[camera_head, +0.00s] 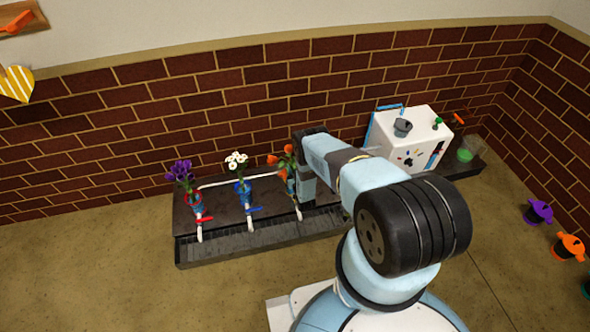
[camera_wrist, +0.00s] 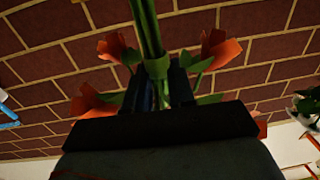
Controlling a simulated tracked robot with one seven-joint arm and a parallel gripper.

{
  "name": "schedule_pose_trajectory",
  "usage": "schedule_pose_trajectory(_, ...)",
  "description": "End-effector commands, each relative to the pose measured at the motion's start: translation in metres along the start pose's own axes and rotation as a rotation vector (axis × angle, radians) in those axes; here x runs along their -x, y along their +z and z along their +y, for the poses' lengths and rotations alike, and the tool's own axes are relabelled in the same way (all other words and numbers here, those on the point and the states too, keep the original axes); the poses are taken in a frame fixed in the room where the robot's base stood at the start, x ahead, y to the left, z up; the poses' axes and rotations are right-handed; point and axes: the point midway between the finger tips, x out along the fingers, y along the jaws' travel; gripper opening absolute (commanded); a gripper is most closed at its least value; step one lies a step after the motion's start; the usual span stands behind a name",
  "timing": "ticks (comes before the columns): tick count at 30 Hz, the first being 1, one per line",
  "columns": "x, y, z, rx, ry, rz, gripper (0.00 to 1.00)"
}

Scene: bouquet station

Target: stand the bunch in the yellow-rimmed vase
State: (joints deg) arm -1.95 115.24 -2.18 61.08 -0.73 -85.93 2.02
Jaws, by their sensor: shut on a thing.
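My gripper (camera_wrist: 158,80) is shut on the green stem (camera_wrist: 150,30) of a bunch of orange flowers (camera_wrist: 112,47), with blooms on both sides of the fingers in the wrist view. In the head view the orange bunch (camera_head: 284,163) is beside my dark gripper (camera_head: 299,174), above the right end of the vase row. A small vase (camera_head: 291,187) shows just below the bunch, partly hidden by my gripper. Its rim colour is not clear, and I cannot tell whether the stems are inside it.
A red-rimmed vase with purple flowers (camera_head: 182,172) and a blue vase with white flowers (camera_head: 237,162) stand left on the dark bench (camera_head: 215,229). White taps (camera_head: 250,222) stand before them. A white box (camera_head: 410,138) and green cup (camera_head: 466,149) are at right. Brick wall lies behind.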

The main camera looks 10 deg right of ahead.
Motion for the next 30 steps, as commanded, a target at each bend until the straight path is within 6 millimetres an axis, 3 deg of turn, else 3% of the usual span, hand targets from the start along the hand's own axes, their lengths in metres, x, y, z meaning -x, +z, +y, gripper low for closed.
schedule_pose_trajectory(30, -0.0004, 0.0077, -0.0001, 0.0, 0.0, 0.001, 0.0)
